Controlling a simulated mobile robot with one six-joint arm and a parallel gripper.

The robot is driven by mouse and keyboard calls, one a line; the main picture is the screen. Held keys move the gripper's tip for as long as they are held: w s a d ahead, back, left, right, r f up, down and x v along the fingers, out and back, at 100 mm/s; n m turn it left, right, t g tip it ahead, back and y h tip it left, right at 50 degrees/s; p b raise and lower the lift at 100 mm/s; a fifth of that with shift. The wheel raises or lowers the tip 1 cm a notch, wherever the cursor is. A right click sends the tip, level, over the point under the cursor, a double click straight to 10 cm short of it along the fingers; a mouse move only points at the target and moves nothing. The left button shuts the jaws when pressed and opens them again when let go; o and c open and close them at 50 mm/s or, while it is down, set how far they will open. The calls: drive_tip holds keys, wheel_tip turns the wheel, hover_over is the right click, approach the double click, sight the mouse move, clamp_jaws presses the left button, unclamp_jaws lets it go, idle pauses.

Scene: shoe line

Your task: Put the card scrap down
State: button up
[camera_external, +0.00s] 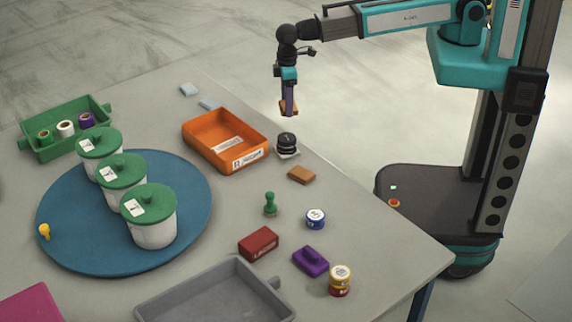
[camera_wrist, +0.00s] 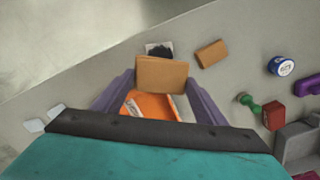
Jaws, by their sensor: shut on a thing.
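My gripper (camera_external: 289,106) hangs pointing down above the table's far right edge, near the orange tray. It is shut on a flat tan-brown piece, the card scrap (camera_external: 284,107), held well above the table top. In the wrist view the card scrap (camera_wrist: 162,75) sits between the purple fingers of my gripper (camera_wrist: 160,94) and hides part of the orange tray (camera_wrist: 135,98) below. A similar brown piece (camera_external: 301,175) lies on the table right of the tray; it also shows in the wrist view (camera_wrist: 211,53).
The orange tray (camera_external: 198,149) looks empty, with a black round object (camera_external: 287,143) beside it. A green stamp (camera_external: 270,205), red box (camera_external: 258,244), purple block (camera_external: 311,261) and grey tray (camera_external: 165,307) are nearer. A blue turntable (camera_external: 70,250) holds lidded tubs.

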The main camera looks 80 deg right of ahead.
drive_tip(key=w+d+r+n+b, duration=0.15)
drive_tip(key=w+d+r, duration=0.25)
drive_tip(key=d+r, duration=0.45)
drive_tip(key=w+d+r+m+b, duration=0.1)
drive_tip(key=w+d+r+b, duration=0.2)
drive_tip(key=d+r, duration=0.5)
drive_tip(key=m+b, duration=0.4)
drive_tip(key=b, duration=0.2)
hover_over(223, 146)
wheel_tip(223, 146, down, 23)
drive_tip(key=shift+f+n, duration=0.1)
drive_tip(key=shift+n, duration=0.15)
drive_tip(key=shift+f+p, duration=0.7)
drive_tip(key=shift+f, duration=2.45)
drive_tip(key=shift+f, duration=0.1)
drive_tip(key=shift+f+p, duration=0.4)
drive_tip(key=shift+f, duration=1.4)
